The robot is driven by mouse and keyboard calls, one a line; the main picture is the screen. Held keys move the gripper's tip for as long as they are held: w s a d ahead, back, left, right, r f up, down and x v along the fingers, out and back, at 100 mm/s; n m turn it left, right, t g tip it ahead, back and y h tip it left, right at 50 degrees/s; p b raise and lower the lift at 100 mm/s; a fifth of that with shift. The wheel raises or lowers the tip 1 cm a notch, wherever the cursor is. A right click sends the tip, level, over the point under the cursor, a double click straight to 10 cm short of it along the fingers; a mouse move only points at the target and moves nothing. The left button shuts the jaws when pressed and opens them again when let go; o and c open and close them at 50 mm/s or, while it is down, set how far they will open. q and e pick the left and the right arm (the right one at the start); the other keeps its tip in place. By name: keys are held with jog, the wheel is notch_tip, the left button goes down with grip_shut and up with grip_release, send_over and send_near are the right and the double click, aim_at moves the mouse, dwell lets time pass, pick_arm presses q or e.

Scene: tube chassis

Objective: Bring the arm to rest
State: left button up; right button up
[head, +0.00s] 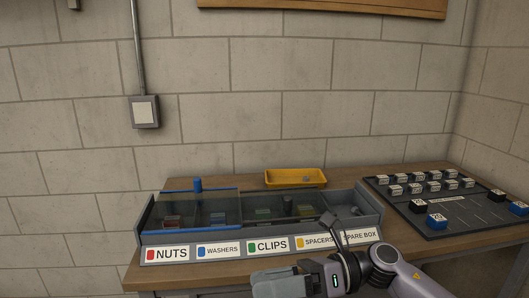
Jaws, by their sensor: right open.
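My right arm (402,274) comes in at the bottom right, in front of the bench's front edge. Its right gripper (262,284) points left, low in the picture, in front of the labelled bin box (146,238). The gripper is open and I see nothing held in it. The lower part of the gripper is cut off by the bottom edge. My left gripper is not in view.
The box is labelled NUTS, WASHERS, CLIPS, SPACERS and SPARE BOX, with a blue-framed clear lid (187,208) at left. A yellow tray (290,178) stands behind it. A dark board (447,213) with several labelled blocks lies on the wooden bench (440,168) at right.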

jog(key=d+f+m+t+h, duration=0.5)
jog(key=f+m+t, duration=0.4)
jog(key=m, duration=0.9)
jog(key=d+f+m+t+h, duration=0.4)
jog(key=d+f+m+t, duration=0.45)
jog(key=m, duration=0.85)
jog(key=s+d+f+m+g+h, duration=0.2)
jog(key=s+d+f+m+h, duration=0.1)
jog(key=s+f+m, duration=0.2)
jog(key=s+d+f+m+g+h, duration=0.2)
jog(key=s+f+m, duration=0.3)
jog(key=s+f, duration=0.3)
jog(key=shift+s+d+f+m+g+h, duration=0.25)
jog(key=shift+s+d+m+g+h, duration=0.25)
jog(key=shift+s, duration=0.5)
